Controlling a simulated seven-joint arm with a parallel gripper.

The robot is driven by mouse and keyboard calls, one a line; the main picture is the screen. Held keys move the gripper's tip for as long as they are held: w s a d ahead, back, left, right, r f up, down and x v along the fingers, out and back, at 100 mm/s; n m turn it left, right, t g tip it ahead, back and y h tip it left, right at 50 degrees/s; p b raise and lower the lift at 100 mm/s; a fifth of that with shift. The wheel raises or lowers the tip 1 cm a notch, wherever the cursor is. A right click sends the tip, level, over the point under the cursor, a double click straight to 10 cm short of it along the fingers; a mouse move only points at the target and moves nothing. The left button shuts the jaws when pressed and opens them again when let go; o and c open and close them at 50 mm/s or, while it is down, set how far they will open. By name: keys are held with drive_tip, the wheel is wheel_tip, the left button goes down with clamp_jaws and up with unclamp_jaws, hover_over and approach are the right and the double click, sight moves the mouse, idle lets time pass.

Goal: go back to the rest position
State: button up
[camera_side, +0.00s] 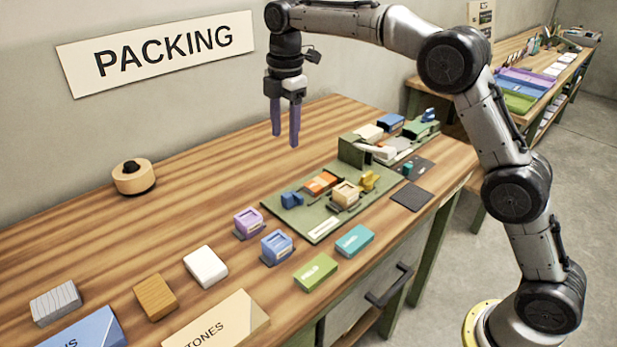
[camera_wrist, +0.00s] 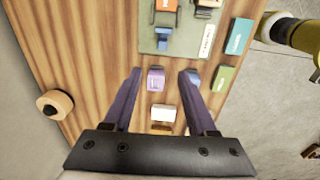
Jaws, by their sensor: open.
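My gripper (camera_side: 285,130) hangs above the wooden table (camera_side: 190,215), near its back edge, with its purple fingers pointing down. The fingers are apart with nothing between them, and their tips are clear of the tabletop. The wrist view also shows my gripper (camera_wrist: 162,85) open, its two fingers spread over the table. No object is touched by it in either view.
A green mat (camera_side: 318,232) with small coloured items lies below and right. Purple (camera_side: 249,223) and blue (camera_side: 277,247) blocks stand beside it. A round wooden piece with a black knob (camera_side: 133,177) sits at the back left. The table's middle left is bare.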

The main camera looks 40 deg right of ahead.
drive_tip(key=s+d+r+m+t, duration=0.2)
drive_tip(key=s+r, duration=0.4)
drive_tip(key=s, duration=0.4)
drive_tip(key=s+d+r+m+t, duration=0.1)
drive_tip(key=s+d+r+m, duration=0.1)
drive_tip(key=s+r, duration=0.6)
drive_tip(key=s+d+f+m+t, duration=0.1)
drive_tip(key=s+f+m+t, duration=0.1)
drive_tip(key=s+f+m, duration=1.1)
drive_tip(key=shift+s+d+f+m, duration=0.4)
drive_tip(key=shift+s+f, duration=0.95)
drive_tip(key=shift+s, duration=1.5)
